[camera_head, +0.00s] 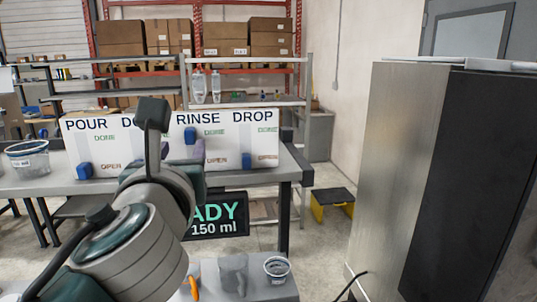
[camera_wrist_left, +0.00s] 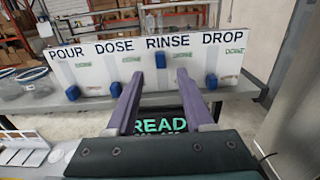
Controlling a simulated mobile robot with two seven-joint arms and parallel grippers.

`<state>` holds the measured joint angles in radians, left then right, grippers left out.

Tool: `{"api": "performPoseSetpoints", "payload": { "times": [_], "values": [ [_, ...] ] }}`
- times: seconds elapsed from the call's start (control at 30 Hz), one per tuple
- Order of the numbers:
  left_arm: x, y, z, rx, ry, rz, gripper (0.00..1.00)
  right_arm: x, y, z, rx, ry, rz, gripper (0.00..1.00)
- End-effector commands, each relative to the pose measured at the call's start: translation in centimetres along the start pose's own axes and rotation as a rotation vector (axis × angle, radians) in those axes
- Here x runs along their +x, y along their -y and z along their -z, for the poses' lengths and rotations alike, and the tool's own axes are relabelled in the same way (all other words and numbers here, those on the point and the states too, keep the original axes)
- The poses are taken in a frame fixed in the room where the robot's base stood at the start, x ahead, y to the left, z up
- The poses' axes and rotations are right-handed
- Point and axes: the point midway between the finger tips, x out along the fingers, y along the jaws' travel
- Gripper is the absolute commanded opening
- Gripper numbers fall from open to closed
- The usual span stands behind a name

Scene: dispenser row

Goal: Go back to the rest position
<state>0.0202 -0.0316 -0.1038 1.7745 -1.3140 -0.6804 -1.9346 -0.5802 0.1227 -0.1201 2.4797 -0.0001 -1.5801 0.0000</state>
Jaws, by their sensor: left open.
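A white panel (camera_head: 222,147) labelled POUR, DOSE, RINSE and DROP stands on a grey table. Blue blocks sit on it: POUR's (camera_head: 84,170) and DROP's (camera_head: 246,160) are low. In the left wrist view, DOSE's block (camera_wrist_left: 116,89) is low and RINSE's block (camera_wrist_left: 160,61) is higher, near the DONE level. My left gripper (camera_wrist_left: 160,88) is open, with purple fingers apart and nothing between them, pointing at the panel. In the head view my arm hides the DOSE part. My right gripper is not in view.
A dark sign (camera_head: 217,217) reading "ADY" and "150 ml" hangs below the table edge. A clear tub (camera_head: 28,158) is at left. A tall metal cabinet (camera_head: 405,165) stands at right, with a yellow-black step stool (camera_head: 332,202) behind.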

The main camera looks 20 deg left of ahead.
Motion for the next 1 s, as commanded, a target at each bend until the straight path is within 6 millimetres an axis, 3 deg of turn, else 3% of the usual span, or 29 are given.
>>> {"api": "performPoseSetpoints", "payload": {
  "times": [0.2,0.77,0.87,1.0],
  "values": [
    [-2.2,0.0,0.1,-0.001,0.0,0.001,0.53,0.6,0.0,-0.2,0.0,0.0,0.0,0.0],
    [-2.5,-0.4,0.4,-0.046,-0.017,-0.01,0.53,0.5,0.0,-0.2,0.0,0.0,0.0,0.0],
    [-3.3,-1.9,2.0,-0.252,-0.091,-0.052,0.53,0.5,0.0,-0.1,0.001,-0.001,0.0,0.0],
    [-6.3,-5.0,6.7,-0.812,-0.292,-0.221,0.53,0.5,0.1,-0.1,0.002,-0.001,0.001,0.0]
  ]
}}
